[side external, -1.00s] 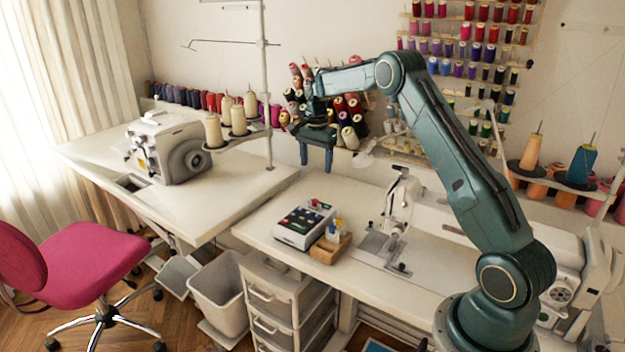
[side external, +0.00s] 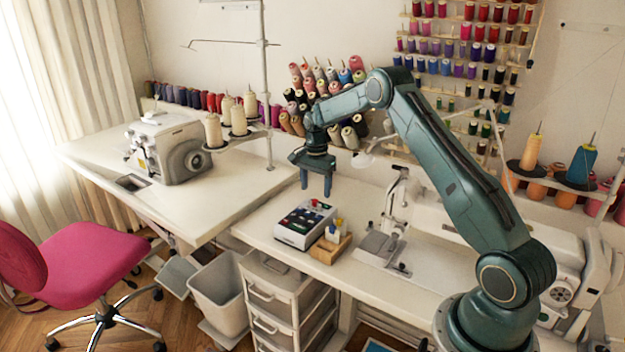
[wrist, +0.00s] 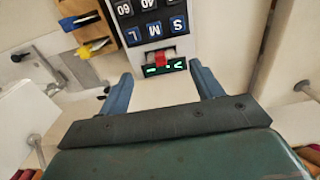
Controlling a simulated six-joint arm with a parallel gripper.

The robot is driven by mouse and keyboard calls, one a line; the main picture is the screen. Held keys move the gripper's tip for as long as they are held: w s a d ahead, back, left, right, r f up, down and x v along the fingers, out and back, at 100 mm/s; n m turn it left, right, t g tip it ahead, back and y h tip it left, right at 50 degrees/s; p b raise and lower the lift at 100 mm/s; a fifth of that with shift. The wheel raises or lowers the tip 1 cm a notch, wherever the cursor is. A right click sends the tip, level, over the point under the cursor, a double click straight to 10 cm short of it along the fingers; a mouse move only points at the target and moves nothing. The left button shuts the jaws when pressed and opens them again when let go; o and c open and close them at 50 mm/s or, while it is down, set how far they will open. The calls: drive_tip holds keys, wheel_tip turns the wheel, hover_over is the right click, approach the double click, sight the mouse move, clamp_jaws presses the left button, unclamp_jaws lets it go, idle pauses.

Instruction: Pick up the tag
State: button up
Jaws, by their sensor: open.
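A white box (side external: 291,237) with a dark panel of lettered and numbered keys stands on the table, and it also shows in the wrist view (wrist: 150,29). At its end nearest my gripper, a small red piece (wrist: 160,59) sits by a dark strip with bright green marks (wrist: 166,68). This red piece may be the tag; I cannot tell for sure. My gripper (side external: 316,190) is open and empty, pointing down above the table behind the box. In the wrist view its fingers (wrist: 161,76) spread to either side of the strip, apart from it.
A wooden holder (side external: 326,255) with yellow and blue items stands close beside the box. A sewing machine (side external: 395,205) is to the right, and another machine (side external: 170,147) is on the left table. A thread stand pole (side external: 266,100) rises behind. Bare table lies behind the box.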

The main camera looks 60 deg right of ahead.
sight(315, 200)
drive_tip(key=shift+f, duration=2.45)
drive_tip(key=c, duration=1)
